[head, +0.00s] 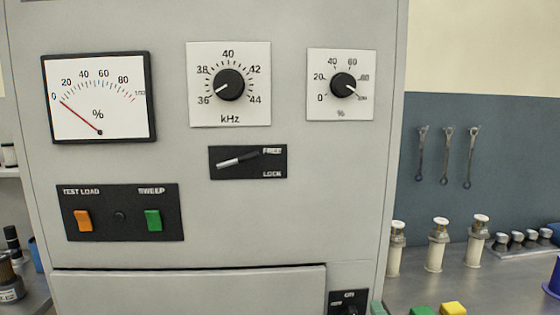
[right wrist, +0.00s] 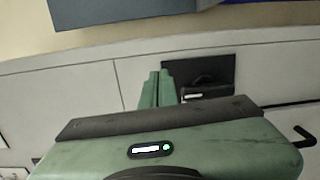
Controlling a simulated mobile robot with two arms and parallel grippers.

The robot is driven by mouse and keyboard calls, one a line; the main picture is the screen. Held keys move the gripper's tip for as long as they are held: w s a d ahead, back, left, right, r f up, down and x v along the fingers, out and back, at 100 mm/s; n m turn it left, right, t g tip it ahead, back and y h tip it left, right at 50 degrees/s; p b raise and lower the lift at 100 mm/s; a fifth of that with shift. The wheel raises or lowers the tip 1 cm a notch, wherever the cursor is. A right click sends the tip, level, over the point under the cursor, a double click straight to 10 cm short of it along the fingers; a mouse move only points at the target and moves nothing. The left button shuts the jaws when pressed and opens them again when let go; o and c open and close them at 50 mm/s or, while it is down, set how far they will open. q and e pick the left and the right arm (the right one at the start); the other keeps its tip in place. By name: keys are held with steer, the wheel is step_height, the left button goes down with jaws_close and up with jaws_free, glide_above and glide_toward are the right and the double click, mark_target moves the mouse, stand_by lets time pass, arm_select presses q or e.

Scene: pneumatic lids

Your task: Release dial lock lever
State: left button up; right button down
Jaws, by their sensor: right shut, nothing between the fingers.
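The dial lock lever (head: 237,159) is a thin bar, pale at its left end and dark at its right, on a black plate (head: 226,172) marked FREE at top right and LOCK below. It is tilted, its right end raised towards FREE. The kHz dial (head: 229,85) above it points near 36. My right gripper (right wrist: 158,88) is shut and empty, its green fingers together. In the head view only a green tip shows at the bottom edge, beside the ON switch plate (head: 348,296), well below and right of the lever. My left gripper is out of view.
A percent meter (head: 98,97), a second dial (head: 343,86) and a plate with orange and green switches (head: 120,212) share the grey panel. White-topped cylinders (head: 437,245), a green block (head: 421,310) and a yellow block (head: 453,308) stand right. The panel below the lever is clear.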

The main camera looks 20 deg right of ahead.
steer(key=w+a+r+n+t+y, duration=0.1)
steer(key=a+r+n+t+y, duration=0.2)
steer(key=r+n, duration=0.6)
steer(key=w+a+r+n+t+y, duration=0.1)
steer(key=r+n+t+y, duration=0.5)
steer(key=r, duration=0.5)
steer(key=n+g+y, duration=0.8)
steer(key=n+y, duration=0.1)
steer(key=n, duration=2)
glide_toward(285, 160)
steer(key=w+a+r+p, duration=0.1)
steer(key=a+p, duration=0.1)
steer(key=p, duration=0.2)
steer(key=w+a+r+p, duration=0.1)
steer(key=w+r+p, duration=0.1)
steer(key=p, duration=0.3)
steer(key=shift+w+a+r+p, duration=0.1)
steer(key=shift+w+a+p, duration=0.2)
steer(key=shift+a, duration=0.05)
steer(key=a+p, duration=0.1)
steer(key=w+a+p, duration=0.1)
steer(key=a+p, duration=0.1)
steer(key=shift+r, duration=0.15)
steer(key=shift+a+p, duration=0.35)
steer(key=shift+a, duration=0.2)
